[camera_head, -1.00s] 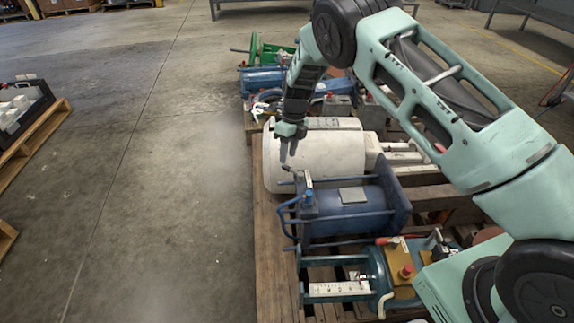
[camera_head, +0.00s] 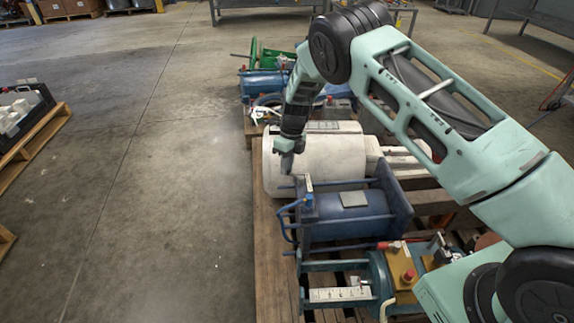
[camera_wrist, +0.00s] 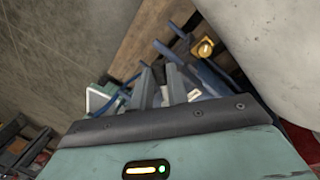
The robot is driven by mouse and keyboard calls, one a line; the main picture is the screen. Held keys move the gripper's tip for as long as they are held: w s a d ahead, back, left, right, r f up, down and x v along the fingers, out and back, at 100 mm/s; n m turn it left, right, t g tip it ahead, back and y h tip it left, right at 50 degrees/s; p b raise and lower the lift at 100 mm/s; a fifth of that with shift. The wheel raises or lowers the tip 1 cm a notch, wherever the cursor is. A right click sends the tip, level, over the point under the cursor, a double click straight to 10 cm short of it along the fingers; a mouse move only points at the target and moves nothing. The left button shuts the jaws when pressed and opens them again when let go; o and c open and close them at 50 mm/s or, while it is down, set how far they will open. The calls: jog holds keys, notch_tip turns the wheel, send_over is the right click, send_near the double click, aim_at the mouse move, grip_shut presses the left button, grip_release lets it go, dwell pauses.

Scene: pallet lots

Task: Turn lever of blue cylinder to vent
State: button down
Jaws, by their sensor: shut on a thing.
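The blue cylinder (camera_head: 345,215) lies on its side in a blue frame on the wooden pallet in the head view. At its left end are a bent blue pipe (camera_head: 284,220) and a fitting with a bright blue cap (camera_head: 308,198). My gripper (camera_head: 287,172) points down at this end, just behind the fitting. In the wrist view its two fingers (camera_wrist: 160,82) are close together, among dark and blue parts. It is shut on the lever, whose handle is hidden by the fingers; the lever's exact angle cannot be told.
A large white cylinder (camera_head: 315,165) lies right behind the blue one. A teal unit with a yellow block (camera_head: 402,268) lies in front. More blue and green equipment (camera_head: 265,80) stands at the back.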

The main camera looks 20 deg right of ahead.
jog(key=shift+a+n, duration=0.1)
jog(key=shift+n, duration=0.2)
jog(key=n+p, duration=0.1)
jog(key=s+a+n+p, duration=0.1)
jog(key=n+p, duration=0.1)
jog(key=shift+s+r+g+h, duration=0.1)
jog(key=shift+r+g+h, duration=0.05)
jog(key=shift+g+h, duration=0.15)
jog(key=shift+s+a+n+h+p, duration=0.25)
jog(key=shift+s+n+p, duration=0.2)
jog(key=shift+n, duration=0.6)
jog(key=shift+s+a+n+h+p, duration=0.15)
jog(key=shift+s+a+n+p, duration=0.2)
jog(key=shift+n, duration=0.7)
jog(key=shift+s+d, duration=0.1)
jog(key=c, duration=1.4)
grip_release()
jog(key=shift+o, duration=0.2)
jog(key=w+r+p, duration=0.1)
jog(key=r, duration=0.7)
jog(key=w+r+p, duration=0.2)
jog(key=r, duration=0.6)
jog(key=shift+w+d+r, duration=0.25)
jog(key=shift+d+r, duration=0.15)
